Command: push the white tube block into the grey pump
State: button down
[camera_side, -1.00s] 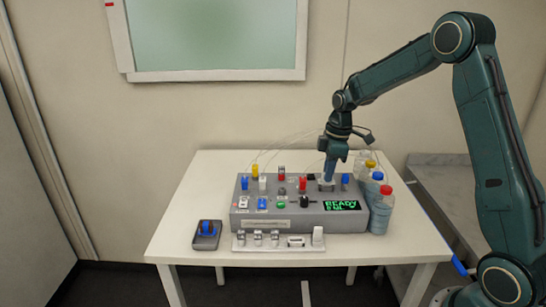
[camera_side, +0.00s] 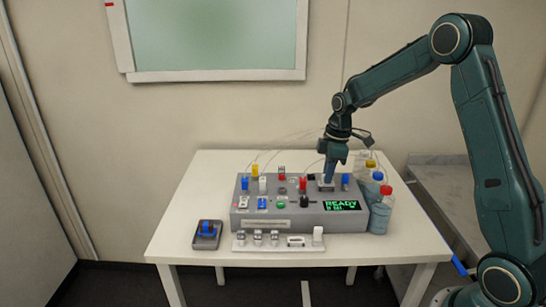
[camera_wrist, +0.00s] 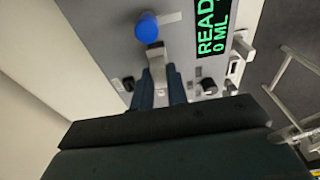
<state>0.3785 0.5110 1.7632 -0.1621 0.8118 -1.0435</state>
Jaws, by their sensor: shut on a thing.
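The grey pump (camera_side: 300,221) is the long console on the white table, with knobs, coloured parts and a green READY display. My gripper (camera_side: 328,177) points down over its back right part, left of a blue knob (camera_side: 346,180). The white tube block (camera_side: 326,184) shows at the fingertips, low against the pump's top. In the wrist view my gripper (camera_wrist: 160,73) is shut on the pale block (camera_wrist: 156,57), between the two dark fingers. Whether the block is fully seated in the pump cannot be told, as the fingers hide part of it.
Several bottles with coloured caps (camera_side: 381,212) stand close at the pump's right end. A small dark tray with a blue part (camera_side: 206,243) lies at the front left. A pale strip with small fittings (camera_side: 277,247) lies in front. Thin tubes arch behind.

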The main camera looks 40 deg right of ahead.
aim_at(333, 183)
jog(key=shift+f, duration=0.2)
jog(key=c, duration=1.3)
grip_release()
jog(key=shift+r, duration=0.1)
notch_tip(333, 183, up, 14)
jog(key=s+d, duration=0.1)
jog(key=shift+f, duration=0.2)
jog(key=shift+s, duration=0.1)
